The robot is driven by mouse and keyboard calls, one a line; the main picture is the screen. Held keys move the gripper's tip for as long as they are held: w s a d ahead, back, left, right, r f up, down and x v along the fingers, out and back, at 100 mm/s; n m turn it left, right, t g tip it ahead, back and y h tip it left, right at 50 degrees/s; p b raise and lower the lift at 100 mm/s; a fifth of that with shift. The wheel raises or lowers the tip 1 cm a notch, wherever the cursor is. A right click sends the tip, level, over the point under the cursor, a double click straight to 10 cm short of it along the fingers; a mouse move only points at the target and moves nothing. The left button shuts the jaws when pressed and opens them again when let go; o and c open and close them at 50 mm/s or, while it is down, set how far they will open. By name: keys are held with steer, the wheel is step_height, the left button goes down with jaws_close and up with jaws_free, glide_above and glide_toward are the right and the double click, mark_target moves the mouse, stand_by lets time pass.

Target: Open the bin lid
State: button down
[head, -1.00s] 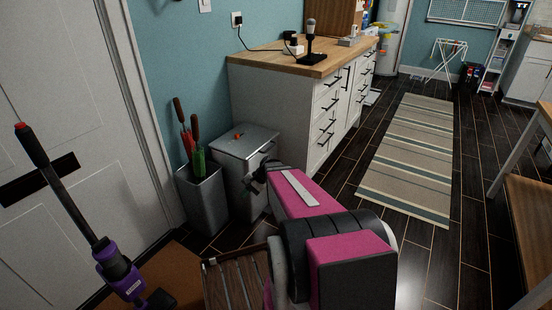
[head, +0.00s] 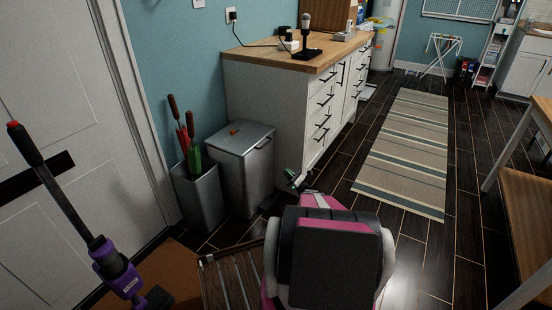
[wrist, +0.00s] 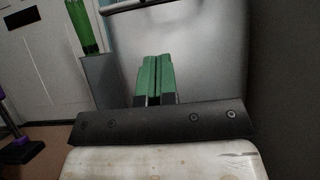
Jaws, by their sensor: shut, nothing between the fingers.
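The grey metal bin (head: 243,180) stands against the wall, left of the white cabinet. My gripper (head: 290,174) is to the right of the bin in the head view, below handle height, holding nothing. In the wrist view its green fingers (wrist: 154,76) are together in front of the bin's smooth front face (wrist: 205,60). A bar-like handle (wrist: 122,6) shows above them at the top edge. Contact with the bin cannot be told.
A narrow grey holder (head: 198,194) with several red and green handled tools stands left of the bin. The white cabinet (head: 285,110) is close on the right. Dark floor lies right.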

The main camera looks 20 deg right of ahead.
steer(key=s+d+r+x, duration=0.1)
steer(key=r+x, duration=0.1)
steer(key=x, duration=1)
steer(key=shift+a+r, duration=0.15)
steer(key=shift+r, duration=0.25)
steer(key=shift+w, duration=0.1)
step_height(320, 180, up, 9)
steer(key=g+h, duration=0.2)
steer(key=shift+w+a+g, duration=0.25)
steer(key=shift+w+g, duration=0.05)
stand_by(0.6)
stand_by(1.2)
